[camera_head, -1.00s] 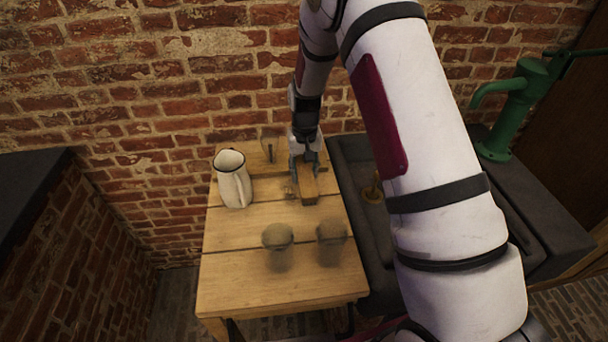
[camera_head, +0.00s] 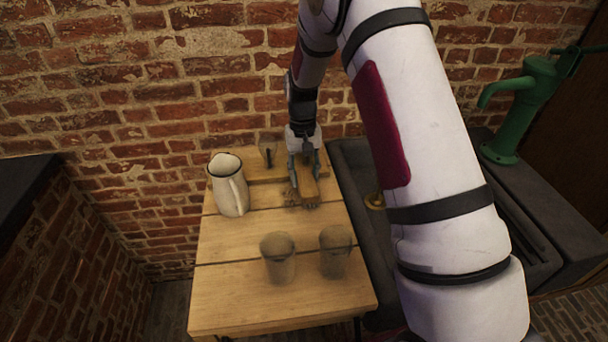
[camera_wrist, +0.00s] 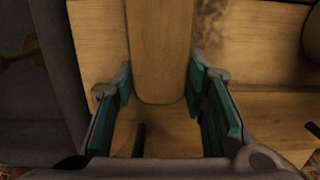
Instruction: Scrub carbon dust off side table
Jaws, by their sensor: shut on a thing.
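The wooden side table (camera_head: 270,305) stands against the brick wall. My gripper (camera_head: 304,172) is over its back right part, shut on a wooden-backed brush (camera_head: 311,190). In the wrist view the brush's long pale back (camera_wrist: 160,45) lies between the teal-padded fingers of my gripper (camera_wrist: 162,88). Its underside is hidden, so I cannot tell whether it touches the tabletop. A dark smudge of carbon dust (camera_wrist: 208,22) shows on the wood beside the brush in the wrist view.
A white enamel jug (camera_head: 228,190) stands left of the brush. Two cloudy glass jars (camera_head: 278,262) and (camera_head: 335,255) stand near the front. Another glass (camera_head: 268,150) is at the back. A dark stone sink (camera_head: 352,170) with a green pump (camera_head: 518,110) adjoins the right side.

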